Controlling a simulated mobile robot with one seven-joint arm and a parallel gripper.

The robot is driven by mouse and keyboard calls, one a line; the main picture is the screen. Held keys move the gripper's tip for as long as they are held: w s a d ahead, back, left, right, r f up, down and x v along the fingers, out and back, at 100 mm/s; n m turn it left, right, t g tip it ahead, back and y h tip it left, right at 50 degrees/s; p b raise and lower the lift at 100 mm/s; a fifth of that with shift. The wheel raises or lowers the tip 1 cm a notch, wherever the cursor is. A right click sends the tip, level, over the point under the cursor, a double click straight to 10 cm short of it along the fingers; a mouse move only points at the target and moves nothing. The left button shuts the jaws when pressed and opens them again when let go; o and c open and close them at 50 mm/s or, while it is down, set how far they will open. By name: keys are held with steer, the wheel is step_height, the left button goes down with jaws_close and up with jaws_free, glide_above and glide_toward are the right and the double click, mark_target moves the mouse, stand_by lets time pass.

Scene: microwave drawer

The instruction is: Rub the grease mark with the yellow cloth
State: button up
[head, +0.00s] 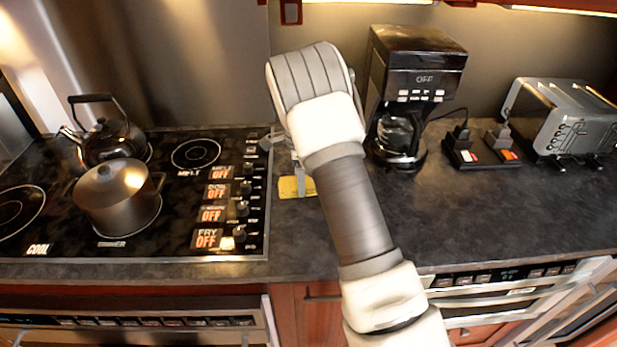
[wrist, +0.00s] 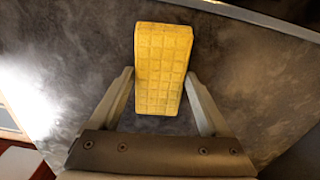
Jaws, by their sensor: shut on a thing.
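The yellow cloth (head: 291,187) looks like a flat block with a grid pattern. In the head view it shows at the counter just right of the cooktop, partly behind my gripper (head: 299,176). In the wrist view the cloth (wrist: 163,60) lies between the two fingers of my gripper (wrist: 160,78), which is shut on it. The cloth reaches out past the fingertips. I cannot tell whether it touches the counter. I cannot make out a grease mark in either view; my arm and the cloth hide part of the counter.
The dark counter (head: 470,215) has free room on the right. The cooktop (head: 150,215) with a pot (head: 115,195) and kettle (head: 108,140) is on the left. A coffee maker (head: 415,75) stands close right of my arm; a toaster (head: 565,115) is farther right.

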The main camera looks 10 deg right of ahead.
steer(key=shift+a, duration=0.25)
steer(key=shift+d+r+p, duration=0.15)
steer(key=shift+r+p, duration=1.75)
steer(key=shift+r, duration=1.15)
steer(key=shift+r, duration=0.1)
step_height(320, 180, up, 3)
steer(key=shift+f+p, duration=0.15)
steer(key=shift+p, duration=0.85)
